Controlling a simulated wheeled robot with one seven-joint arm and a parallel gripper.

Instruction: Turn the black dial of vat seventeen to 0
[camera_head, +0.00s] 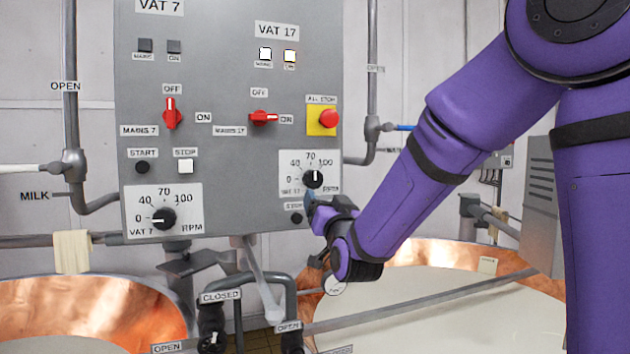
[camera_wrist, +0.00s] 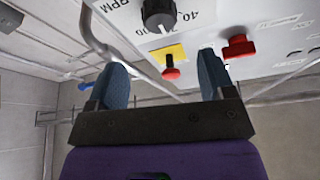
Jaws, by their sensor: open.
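The black dial (camera_head: 313,179) of vat seventeen sits on a white scale plate (camera_head: 290,160) at the lower right of the grey panel. Its white pointer line stands about upright, near the 70 mark; the 0 mark is at its left. My gripper (camera_head: 311,198) is just below the dial, seen from behind and partly covering the plate's lower edge. In the wrist view the dial (camera_wrist: 158,14) is at the top, beyond my blue fingers (camera_wrist: 161,60). The fingers are wide apart with nothing between them, and the dial appears apart from them.
Near the dial are a red all-stop button (camera_head: 328,118) on yellow, a red mains switch (camera_head: 263,118) and a small black button (camera_head: 297,218). The vat 7 dial (camera_head: 162,218) is at lower left. Pipes (camera_head: 290,300) and copper vats (camera_head: 90,310) lie below.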

